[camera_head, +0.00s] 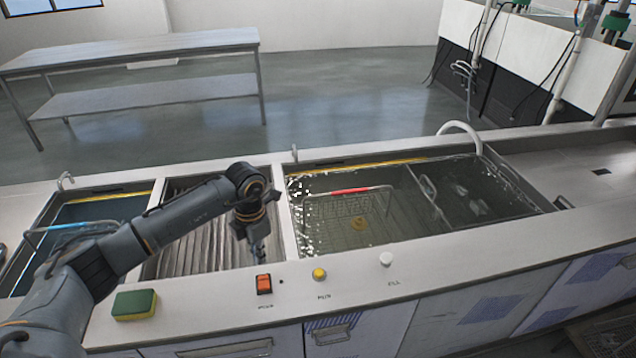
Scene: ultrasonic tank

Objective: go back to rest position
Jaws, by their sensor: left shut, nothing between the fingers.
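My left arm comes in from the left and reaches over the ribbed middle section of the bench. My left gripper (259,254) points down just behind the orange-red switch (264,284). It is shut and holds nothing. My right gripper is not in view. The ultrasonic tank (294,221), filled with liquid, lies right of the left gripper. A wire basket with a red handle (349,190) stands in the liquid in its left part.
A basin with a blue-handled basket (68,225) lies at the left, partly behind my arm. A green and yellow sponge (134,305) lies on the front ledge. A metal table (130,47) stands behind.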

